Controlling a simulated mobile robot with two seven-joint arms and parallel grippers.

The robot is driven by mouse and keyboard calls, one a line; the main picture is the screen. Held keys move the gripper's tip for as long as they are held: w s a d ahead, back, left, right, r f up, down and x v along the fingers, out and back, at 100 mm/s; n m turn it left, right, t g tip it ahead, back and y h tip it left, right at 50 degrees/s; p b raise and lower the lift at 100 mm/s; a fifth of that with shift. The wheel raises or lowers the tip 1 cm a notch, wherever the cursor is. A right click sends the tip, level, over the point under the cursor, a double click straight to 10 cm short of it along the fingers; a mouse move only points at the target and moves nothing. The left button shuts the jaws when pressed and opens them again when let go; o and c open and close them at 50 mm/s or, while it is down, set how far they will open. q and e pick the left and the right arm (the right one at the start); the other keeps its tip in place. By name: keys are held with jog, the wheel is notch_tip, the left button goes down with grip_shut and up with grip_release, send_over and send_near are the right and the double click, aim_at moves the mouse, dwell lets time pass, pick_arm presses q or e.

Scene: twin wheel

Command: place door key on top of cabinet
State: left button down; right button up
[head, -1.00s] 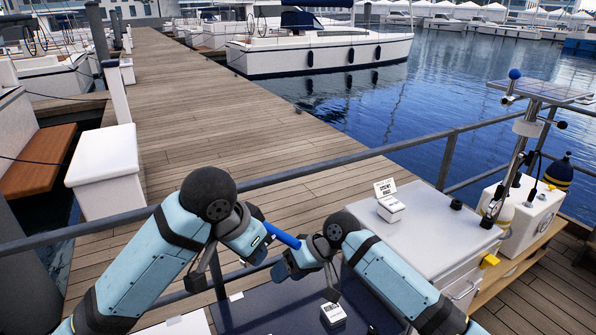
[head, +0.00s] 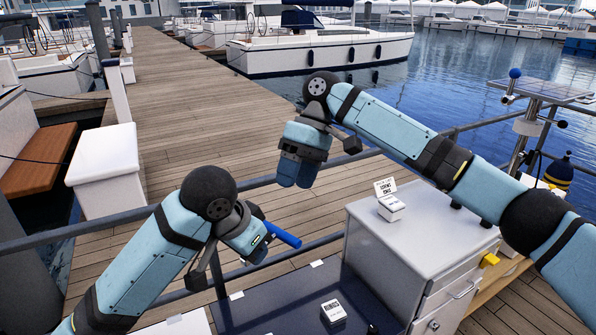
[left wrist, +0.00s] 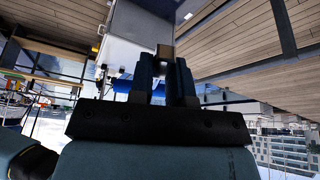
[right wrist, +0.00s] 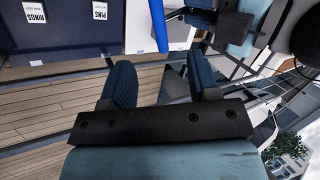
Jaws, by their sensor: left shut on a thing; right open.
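The door key shows only as a blue rod (head: 284,235) sticking out to the right of my left gripper (head: 258,238); any metal part is hidden. My left gripper is shut on it, above the railing area left of the cabinet. The blue rod also shows in the right wrist view (right wrist: 158,25). The grey-white cabinet (head: 440,218) stands at right, its flat top bearing a small white labelled box and a few dark knobs. My right gripper (head: 295,183) is open and empty, pointing down above and right of the left one; its open fingers show in the right wrist view (right wrist: 158,75).
A metal railing (head: 255,183) runs behind. The labelled box (head: 391,207) takes the cabinet top's back left; much of the remaining top is bare. A mast with a solar panel (head: 540,90) stands right.

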aim_at(280, 228)
jog(key=x, duration=1.1)
pick_arm(q)
jog(key=shift+r, duration=0.1)
pick_arm(e)
jog(key=shift+f, duration=0.1)
jog(key=c, duration=0.7)
pick_arm(q)
jog(key=c, duration=1.2)
grip_release()
pick_arm(e)
grip_shut()
pick_arm(q)
jog(key=shift+o, duration=1)
